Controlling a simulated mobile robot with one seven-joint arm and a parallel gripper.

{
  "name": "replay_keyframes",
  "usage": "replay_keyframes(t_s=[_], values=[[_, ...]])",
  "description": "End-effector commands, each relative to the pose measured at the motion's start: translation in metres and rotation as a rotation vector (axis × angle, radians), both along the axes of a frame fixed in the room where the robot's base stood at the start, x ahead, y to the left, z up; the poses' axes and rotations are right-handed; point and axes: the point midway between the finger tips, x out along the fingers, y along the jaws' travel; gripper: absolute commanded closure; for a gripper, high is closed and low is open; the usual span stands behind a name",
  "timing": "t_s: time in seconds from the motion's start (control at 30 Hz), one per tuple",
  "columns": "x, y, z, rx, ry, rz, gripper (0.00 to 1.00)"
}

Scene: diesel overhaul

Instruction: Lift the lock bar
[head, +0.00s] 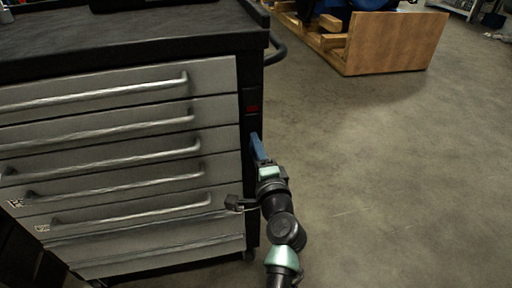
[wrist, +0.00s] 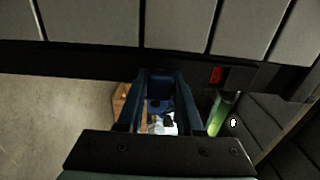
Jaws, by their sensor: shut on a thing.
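The lock bar seems to be the dark upright strip (head: 245,150) at the right edge of the grey drawer fronts. In the wrist view a dark strip (wrist: 75,57) crosses beside the drawer fronts. My gripper (head: 255,138) reaches up to this edge below a red mark (head: 253,108). In the wrist view its blue fingers (wrist: 160,78) meet the dark strip, left of the red mark (wrist: 217,75). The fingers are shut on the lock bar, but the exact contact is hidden.
The tool cabinet (head: 150,80) fills the left, its drawers closed, with long silver handles (head: 130,123). A dark side handle (head: 277,48) sticks out at its upper right. A wooden crate (head: 395,43) stands at the back. The concrete floor (head: 400,170) right of my arm is clear.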

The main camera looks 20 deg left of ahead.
Motion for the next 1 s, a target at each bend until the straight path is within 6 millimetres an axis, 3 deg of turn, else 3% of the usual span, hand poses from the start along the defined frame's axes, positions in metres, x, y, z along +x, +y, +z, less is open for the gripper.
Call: replay_keyframes(t_s=[0.17,0.4,0.7,0.73,0.87,1.0], values=[[0.000,0.000,0.003,-0.001,0.001,0.000,1.00],[0.000,0.000,0.029,-0.001,-0.003,0.000,1.00],[0.001,0.000,0.030,0.003,-0.006,-0.001,1.00],[0.001,0.000,0.030,0.004,-0.007,-0.001,0.60],[0.001,0.000,0.030,0.003,-0.006,-0.001,0.36],[0.000,0.000,0.028,0.001,-0.004,-0.001,0.35]])
